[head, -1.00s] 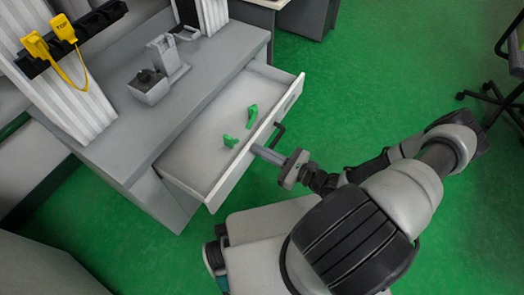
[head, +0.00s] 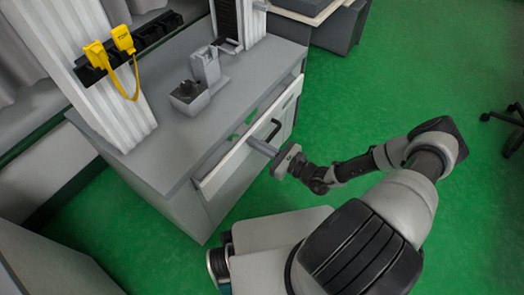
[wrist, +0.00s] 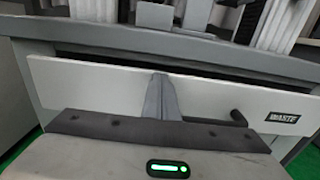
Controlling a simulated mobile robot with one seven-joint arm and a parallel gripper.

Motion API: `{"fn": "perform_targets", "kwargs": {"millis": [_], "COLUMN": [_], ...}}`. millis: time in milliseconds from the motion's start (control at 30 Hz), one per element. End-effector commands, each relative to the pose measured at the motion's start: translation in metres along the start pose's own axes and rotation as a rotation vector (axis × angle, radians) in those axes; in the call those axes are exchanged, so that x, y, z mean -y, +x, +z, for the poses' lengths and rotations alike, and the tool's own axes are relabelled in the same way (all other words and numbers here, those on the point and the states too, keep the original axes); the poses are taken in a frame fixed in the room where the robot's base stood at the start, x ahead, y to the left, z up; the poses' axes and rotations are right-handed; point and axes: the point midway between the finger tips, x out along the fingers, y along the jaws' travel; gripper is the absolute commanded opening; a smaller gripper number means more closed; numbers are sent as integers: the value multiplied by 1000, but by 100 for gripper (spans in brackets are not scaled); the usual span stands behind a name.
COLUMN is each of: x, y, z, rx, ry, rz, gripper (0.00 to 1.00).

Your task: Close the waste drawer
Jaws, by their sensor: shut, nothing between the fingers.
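The waste drawer (head: 226,158) is in the front of the grey cabinet, open by a narrow gap. Its white front carries a "WASTE" label and a black handle in the wrist view (wrist: 200,93). Two green pieces (head: 249,116) inside it are partly visible through the gap in the head view. My gripper (head: 252,141) is shut and empty, its fingertips at the drawer front, left of the handle (head: 274,129). In the wrist view, the shut fingers (wrist: 160,78) reach the front's upper edge; I cannot tell whether they press on it.
The cabinet top (head: 165,135) holds a grey device (head: 205,72) and white ribbed columns. Yellow tags (head: 96,54) hang from a black rack at the left. Green floor (head: 400,70) is open to the right, with a chair (head: 510,125) at the far right edge.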

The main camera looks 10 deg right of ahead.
Motion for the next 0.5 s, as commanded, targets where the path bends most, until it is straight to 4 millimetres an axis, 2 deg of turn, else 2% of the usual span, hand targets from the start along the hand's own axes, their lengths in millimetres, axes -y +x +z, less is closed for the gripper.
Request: {"fn": "perform_targets", "kwargs": {"millis": [200, 500], "x": [0, 1], "y": [28, 44], "z": [1, 0], "rx": [1, 0], "ry": [2, 1], "rz": [2, 1], "gripper": [0, 0]}}
